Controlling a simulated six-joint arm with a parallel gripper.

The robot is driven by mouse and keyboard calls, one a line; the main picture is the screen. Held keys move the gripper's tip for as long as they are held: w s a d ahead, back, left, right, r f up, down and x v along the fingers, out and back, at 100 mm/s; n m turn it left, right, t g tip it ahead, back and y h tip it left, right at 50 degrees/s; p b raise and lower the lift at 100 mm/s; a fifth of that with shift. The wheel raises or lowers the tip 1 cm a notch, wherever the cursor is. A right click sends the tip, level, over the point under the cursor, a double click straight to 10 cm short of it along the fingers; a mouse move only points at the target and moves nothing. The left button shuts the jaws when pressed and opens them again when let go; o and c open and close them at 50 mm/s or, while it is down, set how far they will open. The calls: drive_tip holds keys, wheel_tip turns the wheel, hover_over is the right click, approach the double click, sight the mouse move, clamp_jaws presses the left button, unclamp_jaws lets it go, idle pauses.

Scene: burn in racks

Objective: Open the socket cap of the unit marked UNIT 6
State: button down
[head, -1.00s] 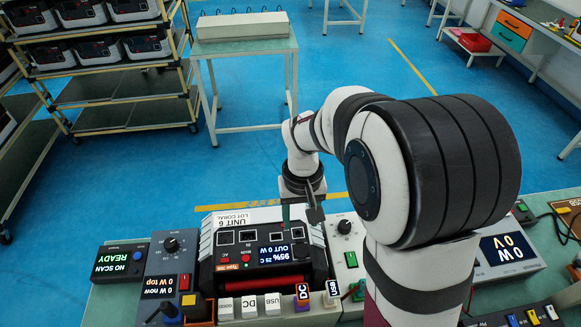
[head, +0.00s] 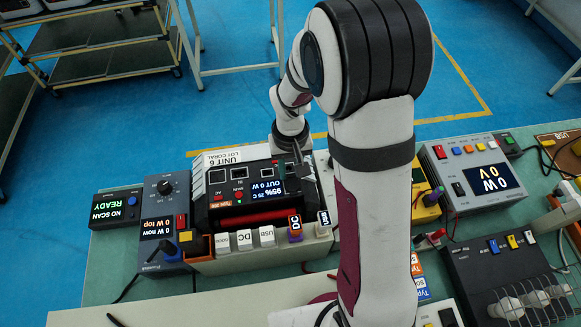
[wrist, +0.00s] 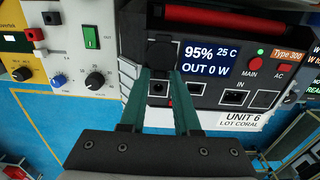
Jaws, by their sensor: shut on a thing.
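The unit marked UNIT 6 (head: 262,190) is a black box with a lit display reading 95% and OUT 0 W; it also shows in the wrist view (wrist: 212,90). Its dark socket cap (wrist: 160,48) is beside the display in the wrist view. My gripper (wrist: 159,72) has two green fingers over the panel, their tips at the near edge of the cap. The jaws are shut on the cap, though the exact contact is dark and hard to see. In the head view my gripper (head: 298,168) is at the unit's right end and hides the cap there.
A grey-blue instrument with a knob (head: 165,190) stands left of the unit. White blocks marked DC and USB (head: 245,240) line its front. To the right are a yellow box (head: 425,203) and a 0 W meter (head: 470,175). Bench surface (head: 120,250) is free at front left.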

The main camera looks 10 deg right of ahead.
sight(294, 196)
drive_tip(key=shift+s+r+t, duration=0.25)
drive_tip(key=shift+s+t, duration=0.05)
drive_tip(key=shift+t, duration=0.45)
drive_tip(key=shift+s+r+t, duration=0.25)
drive_tip(key=shift+t, duration=0.5)
drive_tip(key=c, duration=0.7)
unclamp_jaws()
drive_tip(key=shift+w, duration=0.1)
drive_tip(key=v, duration=1.6)
